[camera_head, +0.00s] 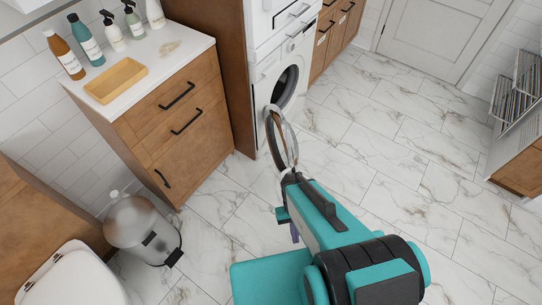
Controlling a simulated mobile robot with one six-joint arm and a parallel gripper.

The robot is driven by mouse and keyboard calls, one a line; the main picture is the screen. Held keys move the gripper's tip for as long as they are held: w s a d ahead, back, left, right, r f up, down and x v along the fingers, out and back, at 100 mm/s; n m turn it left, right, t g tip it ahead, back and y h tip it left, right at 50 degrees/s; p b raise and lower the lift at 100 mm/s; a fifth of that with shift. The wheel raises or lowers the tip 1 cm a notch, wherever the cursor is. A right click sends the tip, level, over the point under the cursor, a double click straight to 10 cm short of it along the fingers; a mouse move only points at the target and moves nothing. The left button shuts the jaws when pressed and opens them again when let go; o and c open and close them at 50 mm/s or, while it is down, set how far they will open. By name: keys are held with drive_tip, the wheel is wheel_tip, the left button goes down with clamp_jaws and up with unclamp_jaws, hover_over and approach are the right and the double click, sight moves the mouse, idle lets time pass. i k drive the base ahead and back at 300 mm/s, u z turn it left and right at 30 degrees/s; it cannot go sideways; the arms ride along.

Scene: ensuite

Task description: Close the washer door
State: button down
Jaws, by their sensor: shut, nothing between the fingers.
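The white front-loading washer (262,92) stands in a wooden cabinet column at the top centre. Its dark round opening (286,86) is partly visible. The washer door (274,128), a round pale ring with a glass middle, stands swung open, out from the front toward me. My gripper (289,178) is at the end of my teal arm, by the lower edge of the door. It is shut and empty. It overlaps the door's lower rim in the picture, and I cannot tell whether they touch.
A wooden vanity (178,120) with bottles and a yellow tray (116,81) stands left of the washer. A pedal bin (140,228) and a toilet (75,275) are at lower left. Marble floor (390,150) is clear to the right, up to a wooden unit (522,165).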

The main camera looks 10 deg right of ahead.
sight(272, 113)
drive_tip(key=k, duration=0.35)
drive_tip(key=z, duration=0.15)
drive_tip(key=i, duration=0.9)
drive_tip(key=u, duration=0.1)
drive_tip(key=k, duration=0.15)
drive_tip(key=u, duration=1.35)
